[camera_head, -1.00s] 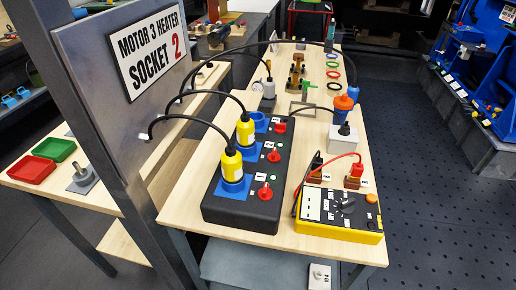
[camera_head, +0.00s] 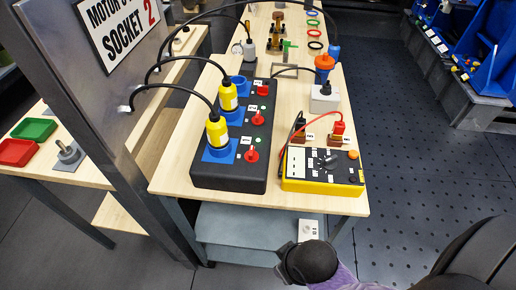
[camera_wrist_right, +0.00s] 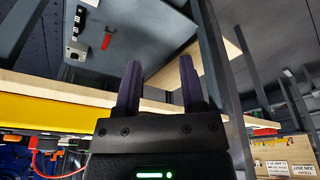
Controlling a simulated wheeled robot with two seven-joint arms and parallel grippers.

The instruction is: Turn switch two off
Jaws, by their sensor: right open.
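The black switch box (camera_head: 230,175) lies on the wooden table in the head view. It carries three red switches in a row: a near one (camera_head: 251,155), a middle one (camera_head: 258,118) and a far one (camera_head: 263,91). Small white labels sit beside them, too small to read surely. Two yellow plugs with black cables stand in the blue sockets left of the near and middle switches. My right arm shows low in the head view, in front of the table. My right gripper (camera_wrist_right: 158,75) is open and empty in its wrist view, away from the switches. My left gripper is out of view.
A yellow-and-black meter (camera_head: 322,170) sits right of the box, with red and black leads. A grey post with a sign (camera_head: 118,28) rises at left. Floor at right is clear.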

